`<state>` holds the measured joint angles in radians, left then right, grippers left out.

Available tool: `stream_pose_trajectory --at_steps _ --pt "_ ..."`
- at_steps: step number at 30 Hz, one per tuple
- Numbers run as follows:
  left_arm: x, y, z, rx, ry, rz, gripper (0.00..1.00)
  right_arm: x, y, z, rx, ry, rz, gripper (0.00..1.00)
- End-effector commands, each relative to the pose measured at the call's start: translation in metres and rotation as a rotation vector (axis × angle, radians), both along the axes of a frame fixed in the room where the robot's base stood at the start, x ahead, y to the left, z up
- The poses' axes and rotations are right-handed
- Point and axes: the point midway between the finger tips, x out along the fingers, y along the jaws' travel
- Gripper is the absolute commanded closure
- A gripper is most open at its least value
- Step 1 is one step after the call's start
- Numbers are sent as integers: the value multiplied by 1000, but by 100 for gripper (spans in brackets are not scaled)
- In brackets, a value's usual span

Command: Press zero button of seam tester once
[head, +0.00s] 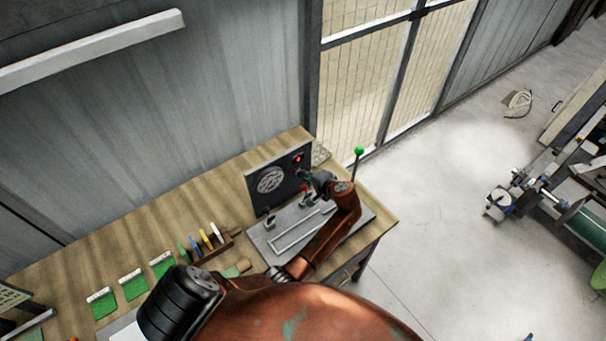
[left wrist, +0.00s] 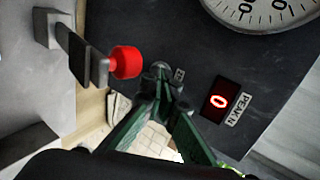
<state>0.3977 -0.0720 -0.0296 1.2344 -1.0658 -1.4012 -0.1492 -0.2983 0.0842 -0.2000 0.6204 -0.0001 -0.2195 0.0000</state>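The seam tester (head: 262,208) stands on the bench, with a dark upright panel that carries a round dial and a lit red display. In the left wrist view the display (left wrist: 219,102) reads 0, with a PEAK label beside it. A small round grey button (left wrist: 160,67) with a small, hard-to-read label sits on the panel left of the display. My left gripper (left wrist: 168,92) has its green fingers together and empty, tips right at the button. Contact cannot be told. It also shows in front of the panel in the head view (head: 303,177). My right gripper is not in view.
A red knob (left wrist: 127,62) on a clamp is close left of my fingers. A lever with a green ball (head: 359,150) stands at the tester's right. Several coloured markers (head: 205,240) and green-marked cards (head: 133,284) lie left on the bench (head: 110,240).

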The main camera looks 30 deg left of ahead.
Motion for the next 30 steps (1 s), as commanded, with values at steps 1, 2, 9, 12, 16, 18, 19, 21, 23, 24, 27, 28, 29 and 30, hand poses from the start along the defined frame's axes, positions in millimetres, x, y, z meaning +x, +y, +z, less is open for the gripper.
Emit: stream_pose_trajectory --at_steps 1,2,9,12,16,18,19,21,23,24,27,28,29,30 --pt "-1 -8 10 -2 -2 -2 100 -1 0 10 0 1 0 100" --pt "-3 -13 13 -2 -2 -2 100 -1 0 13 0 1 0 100" --pt "-15 -50 36 -3 -1 0 100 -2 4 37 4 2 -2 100" --pt "-18 -61 41 -2 -1 -1 100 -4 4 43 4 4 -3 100" --pt "-21 -71 45 -2 0 -2 100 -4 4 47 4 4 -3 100" --pt "-21 -74 46 -1 -1 -2 100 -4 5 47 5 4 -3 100" --pt "-21 -74 46 -1 -1 -2 100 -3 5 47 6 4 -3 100" --pt "-21 -75 46 -1 0 -3 100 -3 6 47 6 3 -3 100" --pt "-21 -75 46 -1 0 -3 100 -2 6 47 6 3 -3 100" --pt "-21 -75 46 -1 -1 -4 100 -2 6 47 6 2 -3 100" --pt "-21 -75 45 -1 -1 -4 100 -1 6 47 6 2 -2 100" --pt "-21 -75 46 -1 -1 -4 100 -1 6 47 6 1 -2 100" --pt "-21 -75 45 -1 -1 -4 100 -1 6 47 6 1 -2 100" --pt "-21 -75 46 -1 -1 -4 100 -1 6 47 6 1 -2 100"
